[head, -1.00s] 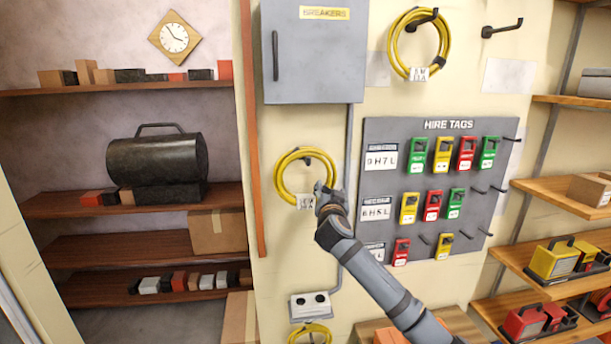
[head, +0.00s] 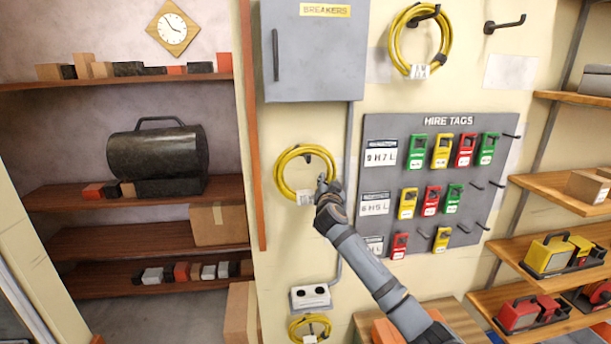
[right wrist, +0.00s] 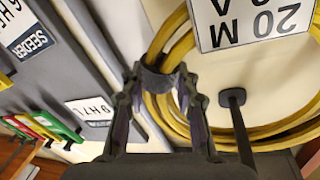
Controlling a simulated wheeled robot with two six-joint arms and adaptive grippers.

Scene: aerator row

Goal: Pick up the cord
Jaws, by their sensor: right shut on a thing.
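A coiled yellow cord (head: 283,182) hangs on a dark wall hook left of the tag board, with a white tag (head: 305,196) at its bottom. My right gripper (head: 324,182) is at the coil's right side. The tag there (right wrist: 255,22) reads 20 M, upside down. The hook (right wrist: 236,98) shows inside the coil, which still appears to hang around it. My left gripper is not in view.
Another yellow cord (head: 398,48) hangs above right, and one (head: 300,322) below by the socket (head: 310,298). The grey breaker box (head: 315,60) is above. The hire tag board (head: 400,170) is close on the right. An empty hook (head: 504,23) is at upper right.

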